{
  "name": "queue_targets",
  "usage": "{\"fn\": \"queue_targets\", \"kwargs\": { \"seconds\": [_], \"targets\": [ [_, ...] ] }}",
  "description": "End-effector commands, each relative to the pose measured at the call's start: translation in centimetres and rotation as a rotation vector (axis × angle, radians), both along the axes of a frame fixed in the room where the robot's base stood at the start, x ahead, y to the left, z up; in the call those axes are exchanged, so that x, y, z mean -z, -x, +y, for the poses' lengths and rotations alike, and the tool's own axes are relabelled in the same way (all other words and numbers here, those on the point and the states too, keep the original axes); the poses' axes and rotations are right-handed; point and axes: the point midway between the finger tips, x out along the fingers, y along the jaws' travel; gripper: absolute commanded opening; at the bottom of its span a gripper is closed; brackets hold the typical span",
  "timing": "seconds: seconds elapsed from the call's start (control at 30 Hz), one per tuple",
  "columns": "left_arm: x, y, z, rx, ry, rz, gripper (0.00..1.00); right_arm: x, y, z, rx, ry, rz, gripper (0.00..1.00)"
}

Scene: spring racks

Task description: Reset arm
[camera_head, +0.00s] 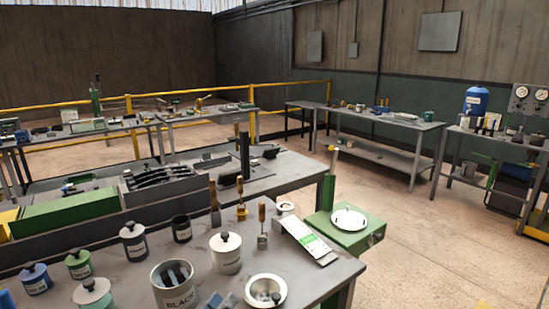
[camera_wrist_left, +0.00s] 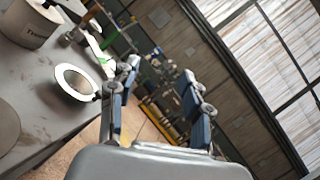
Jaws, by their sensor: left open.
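My left gripper (camera_head: 222,301) shows only partly at the bottom edge of the head view, between the can and the round white dish. In the left wrist view its two blue-padded fingers (camera_wrist_left: 160,75) are spread apart, with nothing held between them. The fingers point past the bench edge toward the room, and the view is strongly tilted. The round white dish (camera_head: 265,290) stands on the bench; a white dish (camera_wrist_left: 77,82) shows left of the fingers in the wrist view. My right gripper is not in view.
The near bench (camera_head: 325,278) carries a can labelled black (camera_head: 172,298), a lidded white jar (camera_head: 226,256), several other lidded jars and upright tools. A tilted white-and-green card (camera_head: 308,241) lies near its right edge. A green box (camera_head: 345,232) stands beyond; open floor (camera_head: 430,245) lies to the right.

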Motion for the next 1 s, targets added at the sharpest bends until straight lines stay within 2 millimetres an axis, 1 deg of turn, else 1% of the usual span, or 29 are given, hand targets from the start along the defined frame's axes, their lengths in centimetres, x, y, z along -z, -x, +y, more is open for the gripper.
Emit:
{"fn": "queue_targets", "kwargs": {
  "seconds": [0.03,0.13,0.17,0.23,0.27,0.3,0.33,0.37,0.4,0.47,0.5,0.57,0.6,0.67,0.7,0.83,1.0],
  "targets": [
    [-0.3,0.0,1.2,-0.040,0.092,0.036,0.48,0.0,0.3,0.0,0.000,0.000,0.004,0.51],
    [-0.3,0.0,4.3,-0.140,0.328,0.136,0.48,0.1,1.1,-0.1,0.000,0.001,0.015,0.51],
    [0.0,0.1,5.5,-0.176,0.410,0.172,0.48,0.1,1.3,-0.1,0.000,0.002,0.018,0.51],
    [1.1,0.6,8.3,-0.273,0.632,0.274,0.48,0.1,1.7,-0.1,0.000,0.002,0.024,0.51],
    [2.0,1.0,9.6,-0.320,0.733,0.324,0.48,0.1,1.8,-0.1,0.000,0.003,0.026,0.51],
    [3.3,1.7,11.1,-0.382,0.868,0.391,0.48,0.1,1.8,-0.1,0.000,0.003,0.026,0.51],
    [4.4,2.3,12.1,-0.429,0.967,0.443,0.48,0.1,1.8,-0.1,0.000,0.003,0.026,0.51],
    [5.7,3.0,12.9,-0.478,1.064,0.497,0.48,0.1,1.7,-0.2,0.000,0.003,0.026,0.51],
    [7.4,4.2,13.8,-0.544,1.188,0.567,0.48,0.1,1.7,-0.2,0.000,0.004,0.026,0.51],
    [10.2,6.2,14.6,-0.648,1.366,0.675,0.48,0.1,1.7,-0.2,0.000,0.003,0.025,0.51],
    [11.9,7.7,14.8,-0.715,1.469,0.743,0.48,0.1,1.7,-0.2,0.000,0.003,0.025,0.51],
    [14.1,10.0,14.7,-0.811,1.600,0.837,0.48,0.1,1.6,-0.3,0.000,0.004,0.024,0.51],
    [15.3,11.4,14.5,-0.871,1.671,0.894,0.48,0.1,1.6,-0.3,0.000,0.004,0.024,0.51],
    [16.8,13.5,13.9,-0.953,1.761,0.970,0.48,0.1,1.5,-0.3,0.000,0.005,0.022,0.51],
    [17.6,14.9,13.5,-1.005,1.812,1.017,0.48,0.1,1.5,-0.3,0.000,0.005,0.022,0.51],
    [19.5,19.0,12.0,-1.167,1.936,1.152,0.48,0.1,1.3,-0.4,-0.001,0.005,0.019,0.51],
    [20.7,24.1,9.9,-1.369,2.035,1.309,0.48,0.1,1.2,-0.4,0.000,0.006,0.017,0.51]
  ]
}}
